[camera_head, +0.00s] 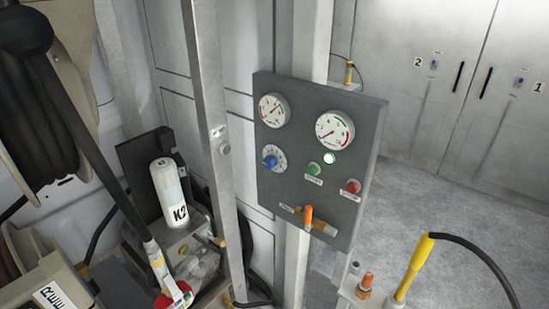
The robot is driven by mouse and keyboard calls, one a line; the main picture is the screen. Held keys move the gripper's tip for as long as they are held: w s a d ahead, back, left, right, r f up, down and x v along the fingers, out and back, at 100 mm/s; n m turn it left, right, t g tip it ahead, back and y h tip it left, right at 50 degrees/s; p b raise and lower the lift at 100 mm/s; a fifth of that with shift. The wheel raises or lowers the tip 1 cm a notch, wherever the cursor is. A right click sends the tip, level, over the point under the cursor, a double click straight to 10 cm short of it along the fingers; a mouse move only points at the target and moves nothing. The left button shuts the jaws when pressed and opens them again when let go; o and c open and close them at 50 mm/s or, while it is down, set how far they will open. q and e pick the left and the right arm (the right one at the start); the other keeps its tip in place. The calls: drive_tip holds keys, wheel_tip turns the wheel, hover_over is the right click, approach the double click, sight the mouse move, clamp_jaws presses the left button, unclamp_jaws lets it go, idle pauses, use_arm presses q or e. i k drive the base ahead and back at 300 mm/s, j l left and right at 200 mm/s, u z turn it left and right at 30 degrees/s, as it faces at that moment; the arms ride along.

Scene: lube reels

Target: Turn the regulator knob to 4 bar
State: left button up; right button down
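A blue regulator knob (270,160) sits on a round white scale at the left of a dark grey control panel (365,135). The scale marks are too small to read, so I cannot tell the knob's setting. Above the knob is a smaller round gauge (274,110). A larger gauge (334,131) is to its right. Their readings are too small to make out. Neither of my grippers shows in this view, and nothing covers the knob.
The panel has a pale lit lamp (328,158), a green button (313,170), a red button (351,187) and an orange lever (310,216). A metal post (211,120) stands left of it. A bottle marked K2 (168,188) and a yellow-handled tool (413,265) flank it.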

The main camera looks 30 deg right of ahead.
sight(269, 162)
drive_tip(key=i+l+z, duration=0.2)
drive_tip(key=l, duration=0.3)
drive_tip(key=i+l+z, duration=0.25)
drive_tip(key=i+l, duration=0.15)
